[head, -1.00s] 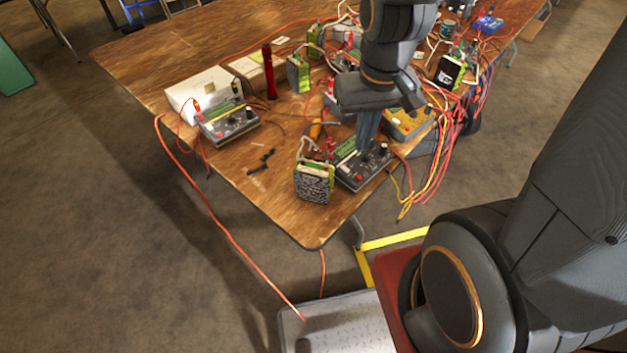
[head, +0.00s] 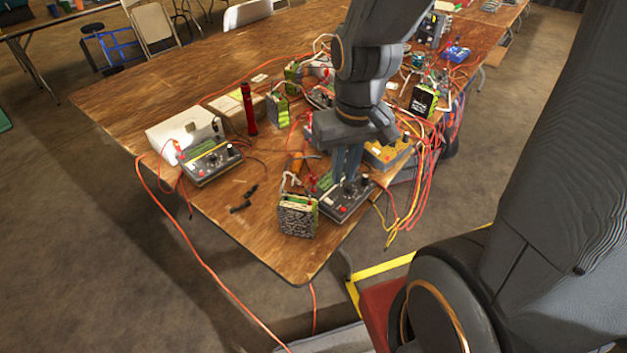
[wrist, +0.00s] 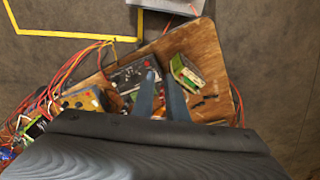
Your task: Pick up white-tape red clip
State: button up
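Small red spots, perhaps clips, show on and beside this charger in the head view. I cannot make out white tape on any of them. My fingers hide part of the charger. Another red clip (head: 178,146) with an orange wire sits by the left charger (head: 212,162).
A green-and-black battery pack (head: 298,215) stands just left of the charger below my gripper. A yellow charger (head: 388,152) and many red and yellow cables (head: 428,180) are to the right. A red cylinder (head: 248,110) stands upright farther back.

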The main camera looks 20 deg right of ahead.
jog(key=o, duration=0.3)
jog(key=shift+w+f+n, duration=0.1)
jog(key=shift+w+n, duration=0.15)
jog(key=shift+n, duration=0.15)
jog(key=shift+o, duration=0.7)
jog(key=w+f+n+b, duration=0.1)
jog(key=w+n, duration=0.4)
jog(key=n, duration=0.5)
jog(key=shift+w+a+f+g, duration=0.3)
jog(key=shift+w+a+f, duration=0.1)
jog(key=shift+f, duration=0.25)
jog(key=n+b, duration=0.2)
jog(key=n, duration=1.2)
send_over(314, 173)
jog(key=shift+g, duration=0.4)
jog(key=f, duration=0.4)
jog(key=shift+s+d, duration=0.1)
jog(key=shift+s, duration=0.15)
jog(key=shift+w+f+p, duration=0.15)
jog(key=shift+f+p, duration=1)
jog(key=shift+f, duration=2.75)
